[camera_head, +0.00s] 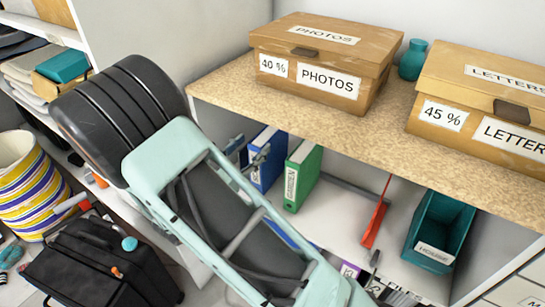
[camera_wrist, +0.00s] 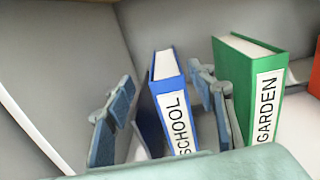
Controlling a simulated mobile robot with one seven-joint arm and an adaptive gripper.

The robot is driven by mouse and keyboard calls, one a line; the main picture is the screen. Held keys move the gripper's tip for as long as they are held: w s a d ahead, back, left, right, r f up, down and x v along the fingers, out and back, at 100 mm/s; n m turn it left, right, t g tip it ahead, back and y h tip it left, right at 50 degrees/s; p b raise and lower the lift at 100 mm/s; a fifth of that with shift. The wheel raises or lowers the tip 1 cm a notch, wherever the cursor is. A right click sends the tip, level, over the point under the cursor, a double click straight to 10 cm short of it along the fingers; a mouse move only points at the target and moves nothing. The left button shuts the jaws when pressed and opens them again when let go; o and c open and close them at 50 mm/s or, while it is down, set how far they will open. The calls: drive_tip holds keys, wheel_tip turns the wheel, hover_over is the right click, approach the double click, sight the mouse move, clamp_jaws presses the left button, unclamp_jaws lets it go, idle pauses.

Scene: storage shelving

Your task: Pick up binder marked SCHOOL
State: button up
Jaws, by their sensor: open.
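The blue binder marked SCHOOL (camera_wrist: 169,105) stands upright on the shelf. In the head view the blue binder (camera_head: 269,163) is partly hidden by my gripper (camera_head: 249,151). In the wrist view my gripper (camera_wrist: 163,82) is open, with one finger to the left of the blue binder and the other to its right. The right finger is in the gap between the blue binder and the green GARDEN binder (camera_wrist: 250,85). Whether either finger touches a binder I cannot tell.
The green binder (camera_head: 304,175) stands close on the right. Beyond it are a red item (camera_head: 376,222) and a teal box marked HOUSE (camera_head: 438,230). The countertop (camera_head: 225,83) above carries the PHOTOS box (camera_head: 325,60) and LETTERS box (camera_head: 485,95). A grey side wall is left of the binders.

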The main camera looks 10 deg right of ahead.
sight(269, 130)
drive_tip(key=x, duration=0.3)
drive_tip(key=shift+d, duration=0.2)
drive_tip(key=b+x, duration=0.2)
drive_tip(key=x, duration=0.2)
drive_tip(key=shift+s+d+f, duration=0.1)
drive_tip(key=shift+d+f, duration=0.1)
drive_tip(key=shift+d, duration=0.05)
drive_tip(key=shift+w+d+r, duration=0.1)
drive_tip(key=shift+w+d, duration=0.3)
drive_tip(key=shift+w, duration=0.05)
clamp_jaws()
